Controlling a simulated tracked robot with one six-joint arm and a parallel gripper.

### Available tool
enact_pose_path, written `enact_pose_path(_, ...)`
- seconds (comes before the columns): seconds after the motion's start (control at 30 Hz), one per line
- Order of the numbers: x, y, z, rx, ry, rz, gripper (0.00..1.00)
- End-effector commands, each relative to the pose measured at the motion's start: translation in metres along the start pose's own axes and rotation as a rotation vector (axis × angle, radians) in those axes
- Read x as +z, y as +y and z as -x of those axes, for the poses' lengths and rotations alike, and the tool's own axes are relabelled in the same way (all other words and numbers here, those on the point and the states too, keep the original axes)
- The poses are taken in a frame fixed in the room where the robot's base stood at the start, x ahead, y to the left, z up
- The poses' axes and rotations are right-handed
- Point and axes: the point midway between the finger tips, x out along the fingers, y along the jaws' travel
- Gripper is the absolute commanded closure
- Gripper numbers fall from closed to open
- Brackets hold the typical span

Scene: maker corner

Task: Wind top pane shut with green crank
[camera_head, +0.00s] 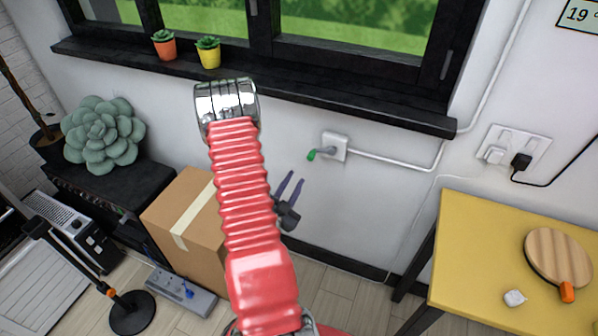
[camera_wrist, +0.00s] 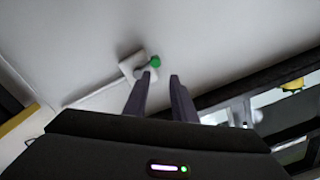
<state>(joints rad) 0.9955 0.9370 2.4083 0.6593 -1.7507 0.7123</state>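The crank's white wall box (camera_head: 334,146) is fixed to the wall below the window, with a short grey arm ending in a green knob (camera_head: 311,155). In the wrist view the green knob (camera_wrist: 155,61) shows just beyond my fingertips, beside the box (camera_wrist: 137,66). My gripper (camera_head: 294,176) is open and empty, with its two dark fingers apart, below and slightly left of the knob in the head view. Contact with the crank is not visible. Only the lower part of the dark-framed window (camera_head: 350,55) shows; the top pane is out of view.
A black sill (camera_head: 340,103) holds an orange pot (camera_head: 165,48) and a yellow pot (camera_head: 209,57). A white conduit (camera_head: 395,160) runs from the box along the wall. A cardboard box (camera_head: 190,220) stands left, a yellow table (camera_head: 470,250) right. The wall around the crank is bare.

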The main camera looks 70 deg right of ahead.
Motion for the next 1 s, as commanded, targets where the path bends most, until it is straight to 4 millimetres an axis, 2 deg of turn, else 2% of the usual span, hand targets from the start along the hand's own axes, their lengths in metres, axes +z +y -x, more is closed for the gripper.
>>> enact_pose_path(0.07,-0.006,-0.017,-0.002,-0.025,0.013,-0.018,0.82)
enact_pose_path(0.3,-0.032,-0.063,-0.011,-0.047,0.061,-0.03,0.99)
enact_pose_path(0.43,-0.043,-0.081,-0.015,-0.021,0.071,0.062,1.0)
enact_pose_path(0.73,-0.058,-0.104,-0.019,0.069,0.038,0.371,1.0)
enact_pose_path(1.0,-0.058,-0.104,-0.02,0.142,-0.054,0.687,1.0)
